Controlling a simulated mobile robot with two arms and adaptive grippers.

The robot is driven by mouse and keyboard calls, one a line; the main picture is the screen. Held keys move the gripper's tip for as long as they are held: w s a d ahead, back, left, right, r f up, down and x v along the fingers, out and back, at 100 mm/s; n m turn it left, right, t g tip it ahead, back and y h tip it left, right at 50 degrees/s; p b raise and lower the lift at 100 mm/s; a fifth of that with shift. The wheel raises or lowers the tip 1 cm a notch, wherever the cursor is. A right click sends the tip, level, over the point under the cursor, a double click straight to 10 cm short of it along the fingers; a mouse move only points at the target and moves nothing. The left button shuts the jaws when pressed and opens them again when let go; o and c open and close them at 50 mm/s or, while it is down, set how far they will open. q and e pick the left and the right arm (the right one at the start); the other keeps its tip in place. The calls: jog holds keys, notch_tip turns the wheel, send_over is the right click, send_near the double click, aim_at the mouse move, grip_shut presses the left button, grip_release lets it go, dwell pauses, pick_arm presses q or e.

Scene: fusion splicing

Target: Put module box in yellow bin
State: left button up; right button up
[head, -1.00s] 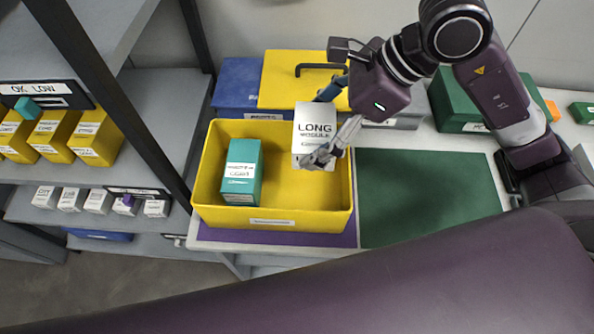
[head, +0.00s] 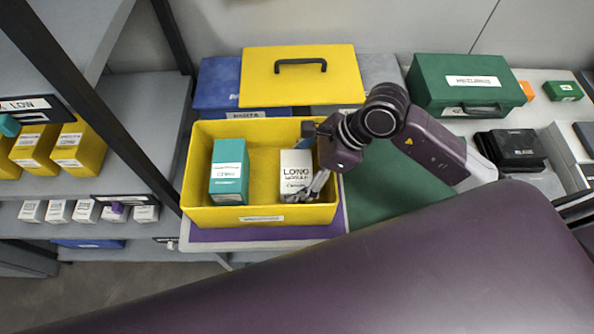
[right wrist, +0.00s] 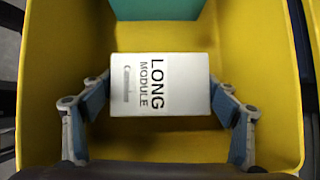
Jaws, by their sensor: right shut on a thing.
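The module box (head: 296,172) is white with "LONG MODULE" lettering and stands inside the yellow bin (head: 262,216), in its right half. My right gripper (head: 308,186) reaches into the bin from the right and is shut on the box. In the right wrist view the box (right wrist: 160,85) sits between the two fingers (right wrist: 160,108), with yellow bin walls (right wrist: 40,100) around it. Whether its base touches the bin floor is hidden. My left gripper is not in view.
A teal box (head: 229,170) stands in the bin's left half. A yellow case (head: 300,85), a blue box (head: 218,85) and a green case (head: 465,82) stand behind. Shelves with small boxes (head: 88,212) are at left. A green mat (head: 385,190) lies right of the bin.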

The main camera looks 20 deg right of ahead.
jog(key=shift+f, duration=0.4)
jog(key=o, duration=0.8)
jog(key=shift+f, duration=0.1)
jog(key=o, duration=0.4)
